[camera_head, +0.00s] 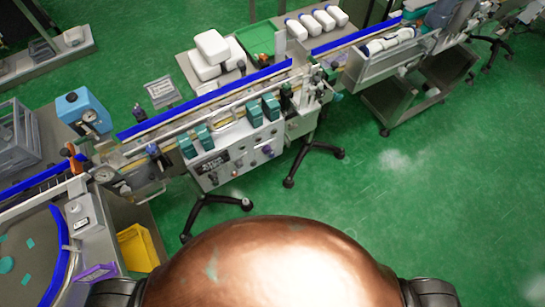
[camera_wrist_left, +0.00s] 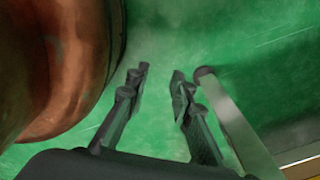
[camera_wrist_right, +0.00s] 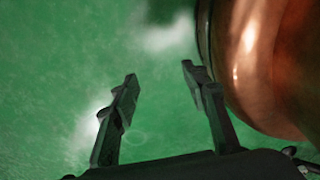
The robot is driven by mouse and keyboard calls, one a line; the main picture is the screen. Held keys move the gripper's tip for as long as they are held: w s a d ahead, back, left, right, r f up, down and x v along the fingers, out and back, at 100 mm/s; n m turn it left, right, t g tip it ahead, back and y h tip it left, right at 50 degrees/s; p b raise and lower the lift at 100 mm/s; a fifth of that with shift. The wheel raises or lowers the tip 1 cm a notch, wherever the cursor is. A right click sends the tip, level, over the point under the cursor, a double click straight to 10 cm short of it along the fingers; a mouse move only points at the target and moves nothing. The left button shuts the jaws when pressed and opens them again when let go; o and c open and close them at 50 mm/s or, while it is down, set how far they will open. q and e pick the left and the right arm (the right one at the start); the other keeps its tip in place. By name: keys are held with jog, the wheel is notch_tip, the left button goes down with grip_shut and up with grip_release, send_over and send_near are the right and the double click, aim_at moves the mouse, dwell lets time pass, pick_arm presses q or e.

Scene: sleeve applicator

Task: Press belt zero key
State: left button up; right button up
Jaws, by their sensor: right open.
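The sleeve applicator machine (camera_head: 238,150) stands ahead of me in the head view, with a control panel (camera_head: 215,166) on its near face. The panel carries small keys and a dark display; the belt zero key is too small to pick out. My left gripper (camera_wrist_left: 161,75) is open and empty over the green floor in the left wrist view. My right gripper (camera_wrist_right: 159,72) is open and empty over the floor in the right wrist view. Neither gripper shows in the head view, and neither touches the machine.
A conveyor with a blue rail (camera_head: 210,98) runs along the machine. A yellow bin (camera_head: 137,247) stands at lower left. A wheeled cart (camera_head: 400,95) is at upper right. Black caster legs (camera_head: 215,203) stick out below the machine. The floor at right is clear.

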pick_arm(q)
jog(key=shift+s, duration=0.15)
jog(key=c, duration=0.5)
jog(key=shift+s, duration=0.2)
grip_shut()
pick_arm(e)
jog(key=shift+s, duration=0.9)
pick_arm(q)
jog(key=shift+d, duration=0.1)
pick_arm(e)
jog(key=shift+w+a, duration=0.15)
jog(key=shift+w, duration=0.1)
